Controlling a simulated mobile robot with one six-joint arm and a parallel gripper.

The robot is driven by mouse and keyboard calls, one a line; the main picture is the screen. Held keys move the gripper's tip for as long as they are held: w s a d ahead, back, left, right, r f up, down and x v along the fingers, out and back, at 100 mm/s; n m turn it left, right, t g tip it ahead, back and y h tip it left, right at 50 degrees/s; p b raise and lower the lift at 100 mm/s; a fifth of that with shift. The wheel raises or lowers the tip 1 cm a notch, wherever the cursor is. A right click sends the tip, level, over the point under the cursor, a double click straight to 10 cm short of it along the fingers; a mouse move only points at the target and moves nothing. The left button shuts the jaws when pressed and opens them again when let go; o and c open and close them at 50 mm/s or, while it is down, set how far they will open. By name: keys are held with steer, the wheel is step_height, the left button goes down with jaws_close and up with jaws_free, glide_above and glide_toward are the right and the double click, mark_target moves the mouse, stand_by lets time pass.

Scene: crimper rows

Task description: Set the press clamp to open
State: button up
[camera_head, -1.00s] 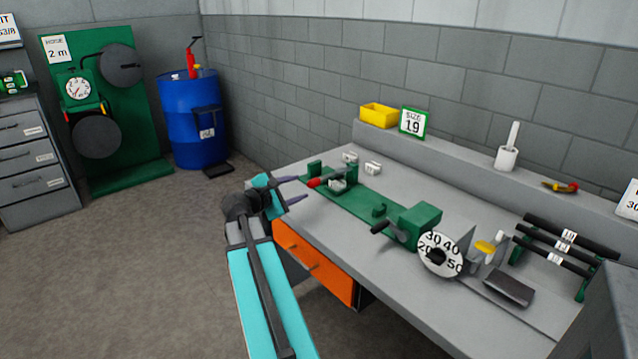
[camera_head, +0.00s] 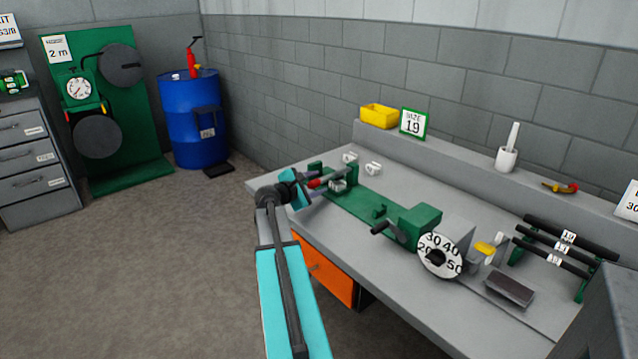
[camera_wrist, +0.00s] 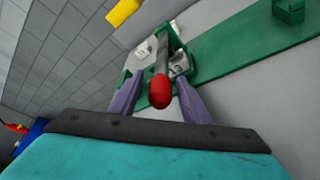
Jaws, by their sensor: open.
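The press clamp is a grey lever with a red knob (camera_wrist: 160,92) at the left end of a green bed on the bench. In the head view its red tip (camera_head: 315,183) points toward my gripper (camera_head: 312,187). In the wrist view, my gripper (camera_wrist: 160,100) is open. Its two purple fingers lie to either side of the red knob, which shows between them. I cannot tell whether they touch it. The lever runs from the knob back to a grey and green mount (camera_wrist: 180,66).
The green bed (camera_head: 360,205) runs right to a crank and a numbered dial (camera_head: 440,254). White pieces (camera_head: 373,168) lie behind the clamp. A yellow bin (camera_head: 379,116) and a size 19 sign (camera_head: 413,123) stand on the back ledge. An orange drawer (camera_head: 325,275) is below the bench front.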

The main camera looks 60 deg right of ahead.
steer(key=shift+x, duration=1.25)
jaws_close()
steer(key=shift+a, duration=0.45)
steer(key=shift+d, duration=0.35)
steer(key=shift+r, duration=0.15)
